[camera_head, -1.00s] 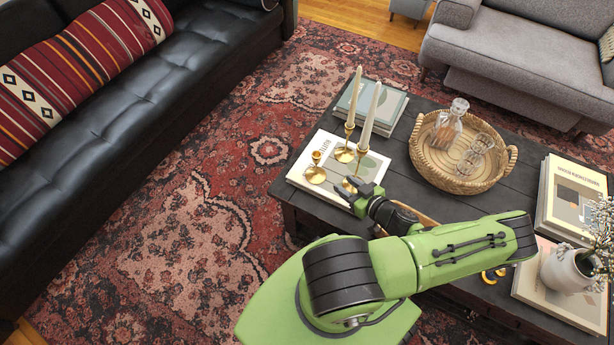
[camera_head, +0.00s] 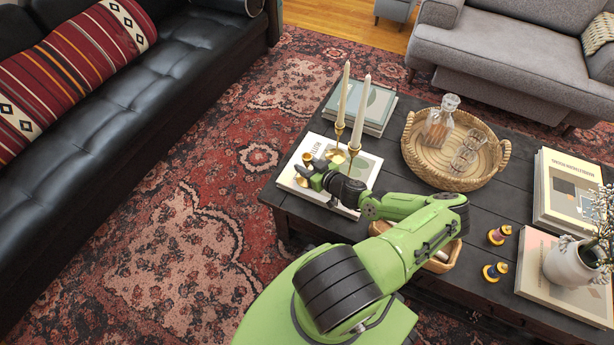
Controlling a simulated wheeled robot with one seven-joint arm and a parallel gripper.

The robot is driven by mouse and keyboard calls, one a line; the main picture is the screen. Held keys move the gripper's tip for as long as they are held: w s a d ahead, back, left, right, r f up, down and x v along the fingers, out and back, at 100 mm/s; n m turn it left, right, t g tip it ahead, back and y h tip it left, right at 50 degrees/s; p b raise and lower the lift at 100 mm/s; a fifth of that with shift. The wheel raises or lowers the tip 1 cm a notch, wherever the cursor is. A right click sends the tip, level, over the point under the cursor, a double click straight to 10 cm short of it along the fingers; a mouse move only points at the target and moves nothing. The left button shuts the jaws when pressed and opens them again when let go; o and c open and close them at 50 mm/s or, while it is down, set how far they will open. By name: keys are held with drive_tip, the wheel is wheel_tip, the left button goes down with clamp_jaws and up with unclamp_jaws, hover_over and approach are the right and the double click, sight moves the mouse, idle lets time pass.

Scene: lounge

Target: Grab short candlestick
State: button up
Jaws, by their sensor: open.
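The short candlestick (camera_head: 307,158) is a small brass holder with no candle, on the white book (camera_head: 293,183) at the left end of the coffee table. Its lower part is partly hidden by my gripper. My gripper (camera_head: 306,172) is open, low over the book, its fingertips close beside the short candlestick. I cannot tell whether they touch it. Two taller brass candlesticks with cream candles stand just behind: one candle (camera_head: 343,95) to the left and one (camera_head: 361,113) to the right.
A wicker tray (camera_head: 410,150) with a glass decanter (camera_head: 440,120) and glasses stands at the table's middle. Stacked books (camera_head: 560,205), a white vase (camera_head: 572,263), thread spools (camera_head: 497,236) and a wooden bowl (camera_head: 447,258) lie right. Open rug lies left of the table.

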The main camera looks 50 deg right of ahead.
clamp_jaws()
drive_tip(key=shift+r, duration=0.15)
idle(1.2)
